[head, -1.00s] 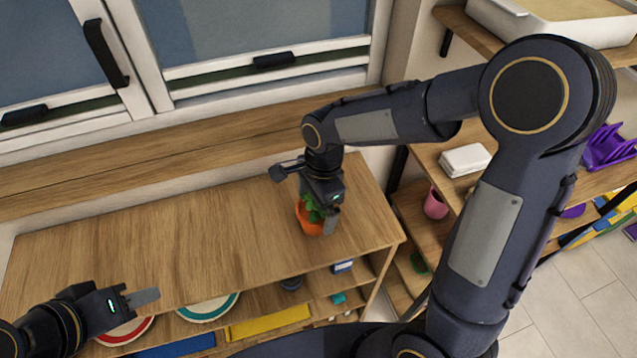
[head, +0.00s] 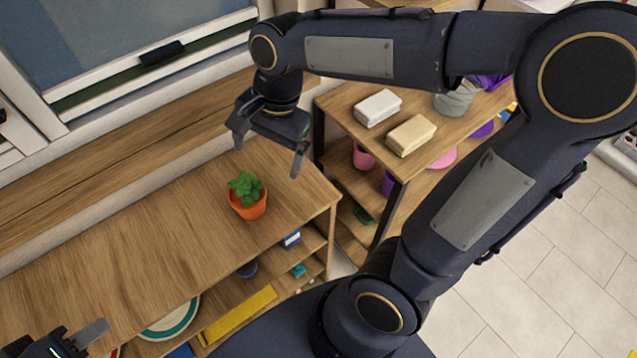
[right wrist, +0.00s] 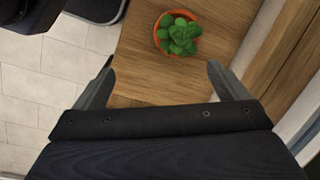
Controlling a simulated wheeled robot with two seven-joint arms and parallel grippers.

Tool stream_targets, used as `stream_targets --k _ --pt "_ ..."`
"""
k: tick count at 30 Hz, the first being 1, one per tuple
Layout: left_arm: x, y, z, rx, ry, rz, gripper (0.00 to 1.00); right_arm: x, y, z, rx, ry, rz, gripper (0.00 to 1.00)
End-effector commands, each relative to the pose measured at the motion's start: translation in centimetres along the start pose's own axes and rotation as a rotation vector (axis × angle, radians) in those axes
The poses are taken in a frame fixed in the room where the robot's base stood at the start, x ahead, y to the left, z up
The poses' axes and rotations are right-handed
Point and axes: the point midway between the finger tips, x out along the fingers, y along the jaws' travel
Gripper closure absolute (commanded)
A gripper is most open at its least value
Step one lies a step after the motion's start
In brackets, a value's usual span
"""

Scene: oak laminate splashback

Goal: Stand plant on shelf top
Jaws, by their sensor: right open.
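The plant (head: 246,194) is a green succulent in an orange pot. It stands upright on the wooden top of the low shelf (head: 150,235), near its right end. My right gripper (head: 268,158) is open and empty, above and behind the plant in the head view, clear of it. In the right wrist view the plant (right wrist: 178,34) sits beyond the fingertips, apart from the open fingers (right wrist: 162,78). My left gripper (head: 85,338) is at the lower left corner of the head view, partly cut off; its jaw opening cannot be made out.
Below the top, the shelf holds plates (head: 170,320), a yellow item (head: 238,316) and small boxes. To the right stands another shelf unit with a white block (head: 378,108), a beige block (head: 411,135) and a pink cup (head: 363,156). The shelf top left of the plant is clear.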

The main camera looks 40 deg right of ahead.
Motion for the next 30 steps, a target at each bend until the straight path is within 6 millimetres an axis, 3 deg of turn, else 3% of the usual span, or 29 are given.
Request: stream_targets --k 1,6,12,18,30 --pt "0.0 0.0 0.0 0.000 0.000 0.000 0.64 -0.9 2.3 -0.1 -0.092 0.001 -0.060 0.06" --pt "0.0 0.0 0.0 0.000 0.000 0.000 0.64 -1.8 8.3 0.8 -0.490 0.082 -0.235 0.06" --pt "0.0 0.0 0.0 0.000 0.000 0.000 0.64 -0.9 12.1 2.2 -0.816 0.235 -0.330 0.06" --pt "0.0 0.0 0.0 0.000 0.000 0.000 0.64 -0.4 12.9 2.7 -0.925 0.295 -0.343 0.06" --pt "0.0 0.0 0.0 0.000 0.000 0.000 0.64 -0.4 12.9 2.7 -0.927 0.294 -0.343 0.06"
